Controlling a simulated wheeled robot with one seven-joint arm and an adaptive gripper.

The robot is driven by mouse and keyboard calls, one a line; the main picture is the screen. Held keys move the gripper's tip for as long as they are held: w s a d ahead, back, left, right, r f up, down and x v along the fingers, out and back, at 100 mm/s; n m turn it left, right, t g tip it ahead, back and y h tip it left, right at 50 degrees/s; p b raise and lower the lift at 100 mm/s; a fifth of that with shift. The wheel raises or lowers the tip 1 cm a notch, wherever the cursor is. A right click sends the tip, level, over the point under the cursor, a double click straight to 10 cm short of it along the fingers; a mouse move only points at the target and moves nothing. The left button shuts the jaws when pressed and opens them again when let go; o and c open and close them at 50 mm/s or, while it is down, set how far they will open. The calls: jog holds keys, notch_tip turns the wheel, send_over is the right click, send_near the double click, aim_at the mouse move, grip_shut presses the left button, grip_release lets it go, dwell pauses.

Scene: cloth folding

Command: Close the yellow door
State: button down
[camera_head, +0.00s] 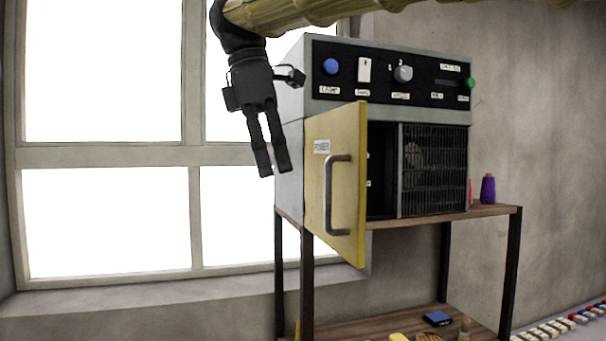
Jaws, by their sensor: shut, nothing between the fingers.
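The yellow door (318,195) is hinged on the front of a grey metal cabinet (288,150) and stands open, swung out toward the camera. It has a grey bar handle (331,195) and a small white label. Behind it the cabinet's dark opening shows, next to a black grille. My gripper (274,173) hangs pointing down, to the left of the door and apart from its handle in the picture. Its fingers look close together and hold nothing. How far it is from the door in depth is hard to tell.
The cabinet stands on a wood-topped, dark-legged table (420,219). A control panel (390,78) with knobs tops the cabinet. A purple spool (488,189) stands to its right. A lower shelf (350,330) holds a blue item (437,318). A bright window (100,220) fills the left.

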jog(key=shift+w+d+f+p, duration=0.1)
jog(key=shift+d+f+p, duration=0.4)
jog(key=shift+d, duration=0.3)
jog(key=shift+s+d+f+p, duration=0.1)
jog(key=shift+d+f+p, duration=0.4)
jog(key=shift+d, duration=0.25)
jog(key=shift+w+d+f+p, duration=0.1)
jog(key=shift+d+f+p, duration=0.4)
jog(key=shift+d, duration=0.3)
jog(key=shift+w, duration=0.1)
